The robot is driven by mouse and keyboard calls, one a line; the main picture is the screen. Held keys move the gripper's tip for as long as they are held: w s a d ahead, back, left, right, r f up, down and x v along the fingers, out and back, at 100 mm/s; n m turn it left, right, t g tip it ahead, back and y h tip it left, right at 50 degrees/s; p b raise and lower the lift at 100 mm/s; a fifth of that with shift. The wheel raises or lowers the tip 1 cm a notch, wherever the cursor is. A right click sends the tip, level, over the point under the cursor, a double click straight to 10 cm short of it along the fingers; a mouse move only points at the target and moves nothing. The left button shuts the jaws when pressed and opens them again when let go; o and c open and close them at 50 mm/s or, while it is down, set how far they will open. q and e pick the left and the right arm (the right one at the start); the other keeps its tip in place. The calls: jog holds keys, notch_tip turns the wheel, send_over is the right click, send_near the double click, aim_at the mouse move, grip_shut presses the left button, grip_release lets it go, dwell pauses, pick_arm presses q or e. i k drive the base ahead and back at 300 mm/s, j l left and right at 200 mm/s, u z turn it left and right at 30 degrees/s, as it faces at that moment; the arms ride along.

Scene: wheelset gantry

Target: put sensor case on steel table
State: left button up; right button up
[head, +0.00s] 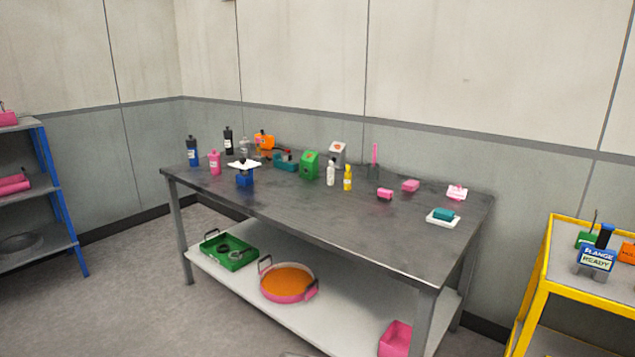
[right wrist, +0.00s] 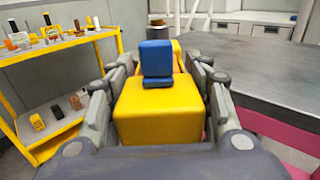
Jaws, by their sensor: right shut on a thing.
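The steel table (head: 290,215) stands across the middle of the head view, with a dark grey top and a pale lower shelf. My right gripper (right wrist: 160,68) is shut on a yellow case with a blue block-shaped part on its upper side, which I take to be the sensor case (right wrist: 158,112). The fingers lie along both sides of it; its underside is hidden. A dark grey tabletop (right wrist: 262,72) lies to the right of the case in the right wrist view, apart from it. Neither gripper shows in the head view.
Bottles, a green canister (head: 309,166) and small boxes stand along the table's back. A white tray with a teal block (head: 444,214) is near its right end. The front middle is clear. A yellow cart (head: 545,285) stands right; a blue shelf (head: 62,200) stands left.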

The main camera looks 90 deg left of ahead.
aim_at(327, 213)
jog(key=j+u, duration=0.25)
jog(key=u, duration=0.25)
jog(key=i+j+u, duration=0.1)
jog(key=u, duration=0.4)
jog(key=i+j+u, duration=0.15)
jog(key=j+u, duration=0.15)
jog(key=u, duration=0.2)
jog(key=i+j+u, duration=0.25)
jog(key=i+j, duration=0.15)
jog(key=i+j+u, duration=0.3)
jog(key=i, duration=0.2)
jog(key=i+j+u, duration=0.25)
jog(key=i, duration=0.25)
jog(key=i+j, duration=0.1)
jog(key=i, duration=0.25)
